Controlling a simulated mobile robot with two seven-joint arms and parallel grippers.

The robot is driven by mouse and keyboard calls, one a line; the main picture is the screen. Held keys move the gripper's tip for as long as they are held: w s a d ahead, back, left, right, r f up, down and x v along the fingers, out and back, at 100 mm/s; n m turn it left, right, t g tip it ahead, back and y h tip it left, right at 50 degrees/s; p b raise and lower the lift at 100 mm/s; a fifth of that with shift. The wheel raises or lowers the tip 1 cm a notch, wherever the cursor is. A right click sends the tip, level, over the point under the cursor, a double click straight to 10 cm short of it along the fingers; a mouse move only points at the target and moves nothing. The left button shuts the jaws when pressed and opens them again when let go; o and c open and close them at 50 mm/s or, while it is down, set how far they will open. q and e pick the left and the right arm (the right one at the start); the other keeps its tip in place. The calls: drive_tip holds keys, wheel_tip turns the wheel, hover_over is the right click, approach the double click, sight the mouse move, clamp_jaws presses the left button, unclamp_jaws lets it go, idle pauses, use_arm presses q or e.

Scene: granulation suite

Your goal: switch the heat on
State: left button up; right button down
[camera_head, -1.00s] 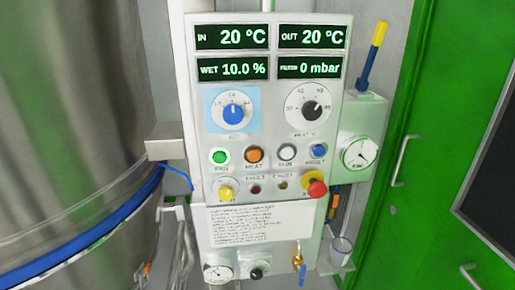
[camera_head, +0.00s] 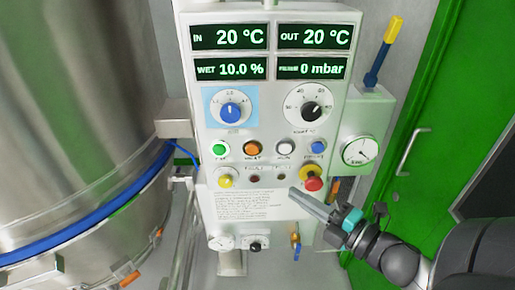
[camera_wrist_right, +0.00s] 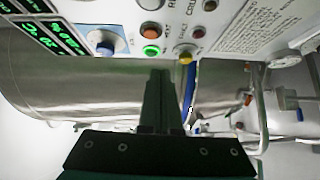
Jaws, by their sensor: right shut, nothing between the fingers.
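The control panel (camera_head: 212,125) fills the middle of the head view. Its orange heat button (camera_head: 252,148) sits between a green button (camera_head: 219,149) and a white one (camera_head: 284,147). In the right wrist view the orange button (camera_wrist_right: 151,29) shows above the green one (camera_wrist_right: 151,50). My right gripper (camera_head: 297,193) is shut and empty, its tips below and right of the orange button, left of the red emergency knob, apparently clear of the panel. Its fingers also show in the wrist view (camera_wrist_right: 160,76). My left gripper is out of view.
A red emergency knob (camera_head: 313,183) on a yellow base juts out near my right fingers. A blue knob (camera_head: 231,112), a black knob (camera_head: 310,113) and a yellow knob (camera_head: 225,181) stick out too. Displays read 20 °C in and out. A steel vessel (camera_head: 75,110) stands left.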

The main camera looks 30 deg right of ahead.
drive_tip(key=shift+a+r+n+y, duration=0.15)
drive_tip(key=shift+a+r+n, duration=0.05)
drive_tip(key=shift+r, duration=0.3)
drive_tip(key=shift+a+r+n+y, duration=0.15)
drive_tip(key=shift+r+n, duration=0.05)
drive_tip(key=shift+r, duration=0.25)
drive_tip(key=p, duration=0.2)
approach(247, 150)
drive_tip(key=w+a, duration=0.2)
drive_tip(key=a, duration=0.1)
drive_tip(key=shift+w+d, duration=0.4)
drive_tip(key=shift+w, duration=0.45)
drive_tip(key=shift+w+d, duration=0.35)
drive_tip(key=shift+w, duration=0.55)
